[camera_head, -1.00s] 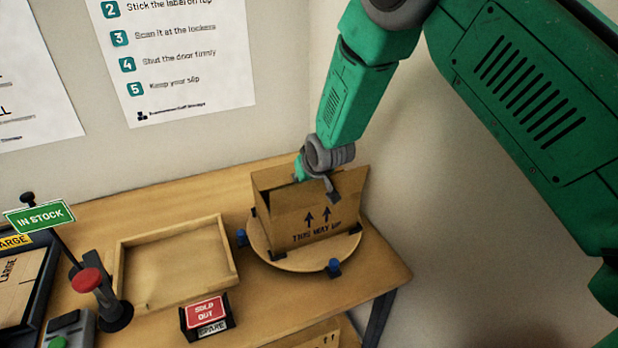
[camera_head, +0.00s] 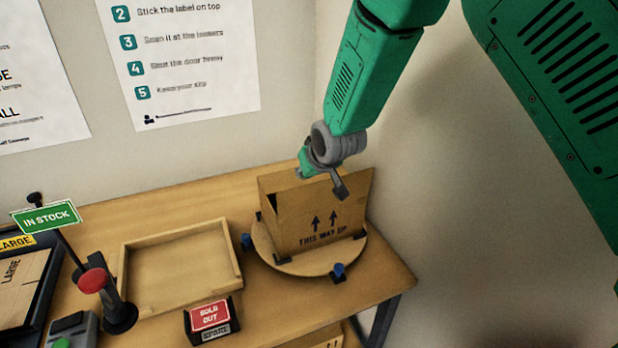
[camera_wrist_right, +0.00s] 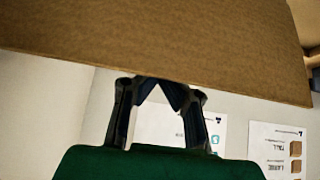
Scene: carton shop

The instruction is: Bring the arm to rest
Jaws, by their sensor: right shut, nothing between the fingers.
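My right arm comes in from the top right in the head view. Its wrist is at the top edge of an open brown carton (camera_head: 318,218) printed "THIS WAY UP". The carton stands upright on a round wooden turntable (camera_head: 292,266). My right gripper (camera_wrist_right: 162,86) is shut and empty in the wrist view, its tips at the edge of a large cardboard surface (camera_wrist_right: 165,38). My left gripper is not in view.
An empty wooden tray (camera_head: 230,262) lies left of the turntable. At the left stand a red button post (camera_head: 93,281), an "IN STOCK" sign (camera_head: 47,217) and a dark bin with a carton (camera_head: 22,280). Walls close in behind and right.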

